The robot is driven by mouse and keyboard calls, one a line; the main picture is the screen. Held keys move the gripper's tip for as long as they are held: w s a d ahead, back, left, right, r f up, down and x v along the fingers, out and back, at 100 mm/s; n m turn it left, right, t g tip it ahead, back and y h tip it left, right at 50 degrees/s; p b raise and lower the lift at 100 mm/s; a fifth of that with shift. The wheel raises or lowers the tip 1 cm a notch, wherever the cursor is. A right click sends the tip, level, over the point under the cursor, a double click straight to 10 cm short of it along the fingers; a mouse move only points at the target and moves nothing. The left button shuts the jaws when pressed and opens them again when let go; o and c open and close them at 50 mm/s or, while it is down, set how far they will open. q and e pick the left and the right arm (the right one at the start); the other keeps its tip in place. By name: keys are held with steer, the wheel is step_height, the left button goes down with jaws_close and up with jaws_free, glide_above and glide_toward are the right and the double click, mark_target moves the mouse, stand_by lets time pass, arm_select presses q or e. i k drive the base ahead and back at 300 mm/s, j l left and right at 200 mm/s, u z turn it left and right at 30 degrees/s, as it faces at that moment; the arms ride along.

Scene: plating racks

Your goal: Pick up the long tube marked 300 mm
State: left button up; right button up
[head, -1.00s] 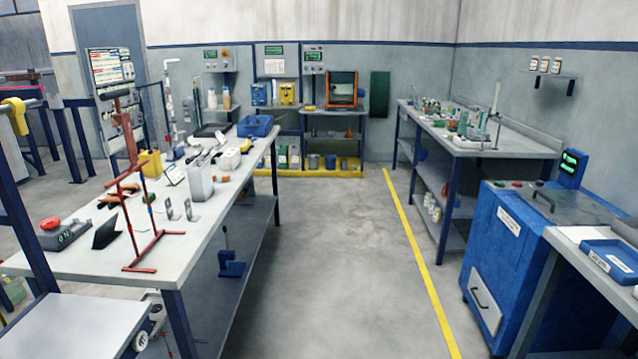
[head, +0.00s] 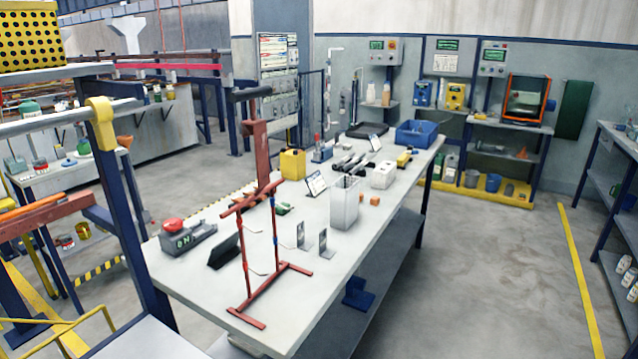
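No tube with a readable 300 mm mark shows in the head view. Several dark elongated items (head: 349,163) lie side by side on the long grey bench (head: 215,262), behind a pale open-topped container (head: 344,206); they are too small to tell whether one is the tube. A red stand (head: 262,220) rises at the bench's near end. Neither of my grippers is in view.
A yellow canister (head: 292,164), a blue crate (head: 416,133) and a device with a red knob (head: 188,235) stand on the bench. A blue-posted rack fills the left foreground. The floor (head: 480,270) right of the bench is clear.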

mark_target(364, 162)
steer(key=i+l, duration=0.25)
steer(key=i+l+u, duration=0.15)
steer(key=i+l, duration=0.35)
steer(key=l, duration=0.2)
steer(key=i+l+u, duration=0.15)
steer(key=i+l, duration=0.35)
steer(key=l, duration=0.25)
steer(key=i+l+u, duration=0.15)
steer(key=l, duration=0.2)
steer(key=i+l, duration=0.25)
steer(key=l, duration=0.15)
